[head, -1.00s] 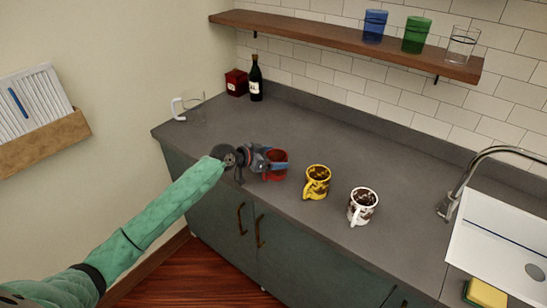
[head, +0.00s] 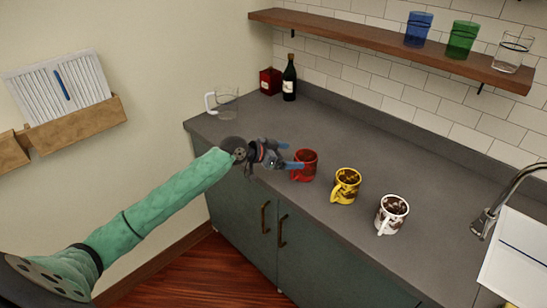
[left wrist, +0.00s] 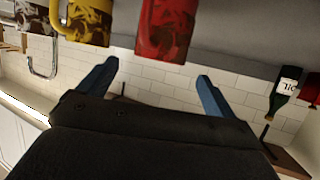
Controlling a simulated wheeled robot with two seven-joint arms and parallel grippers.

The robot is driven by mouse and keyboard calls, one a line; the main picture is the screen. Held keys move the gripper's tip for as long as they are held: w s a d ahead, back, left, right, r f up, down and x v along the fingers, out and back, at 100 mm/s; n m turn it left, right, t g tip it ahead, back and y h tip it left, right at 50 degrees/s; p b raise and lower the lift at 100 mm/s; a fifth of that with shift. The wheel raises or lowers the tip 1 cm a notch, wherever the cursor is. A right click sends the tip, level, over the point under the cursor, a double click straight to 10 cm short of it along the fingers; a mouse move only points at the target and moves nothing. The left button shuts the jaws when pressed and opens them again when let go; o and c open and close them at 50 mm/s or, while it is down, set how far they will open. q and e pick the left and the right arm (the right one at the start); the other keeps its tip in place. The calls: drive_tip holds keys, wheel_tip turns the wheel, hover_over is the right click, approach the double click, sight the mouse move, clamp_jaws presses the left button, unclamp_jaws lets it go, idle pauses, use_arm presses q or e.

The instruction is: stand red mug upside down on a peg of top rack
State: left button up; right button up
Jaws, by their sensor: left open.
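The red mug (head: 307,171) stands on the grey counter near its front edge, its dark opening facing up; I cannot make out its handle. My left gripper (head: 290,157) is open and empty. Its blue fingers point at the mug from the left, the tips at or just short of the mug's near side. In the left wrist view the picture is upside down; the red mug (left wrist: 165,28) shows beyond the gap between the open fingers (left wrist: 157,70). My right gripper is not in view.
A yellow mug (head: 346,187) and a white-brown mug (head: 391,216) stand right of the red one. A clear mug (head: 226,103), red box (head: 270,81) and dark bottle (head: 289,80) stand behind. A wooden shelf (head: 390,49) holds glasses. The counter's middle is clear.

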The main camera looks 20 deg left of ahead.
use_arm(q)
drive_tip(key=shift+b+v, duration=0.8)
drive_tip(key=shift+v, duration=2.1)
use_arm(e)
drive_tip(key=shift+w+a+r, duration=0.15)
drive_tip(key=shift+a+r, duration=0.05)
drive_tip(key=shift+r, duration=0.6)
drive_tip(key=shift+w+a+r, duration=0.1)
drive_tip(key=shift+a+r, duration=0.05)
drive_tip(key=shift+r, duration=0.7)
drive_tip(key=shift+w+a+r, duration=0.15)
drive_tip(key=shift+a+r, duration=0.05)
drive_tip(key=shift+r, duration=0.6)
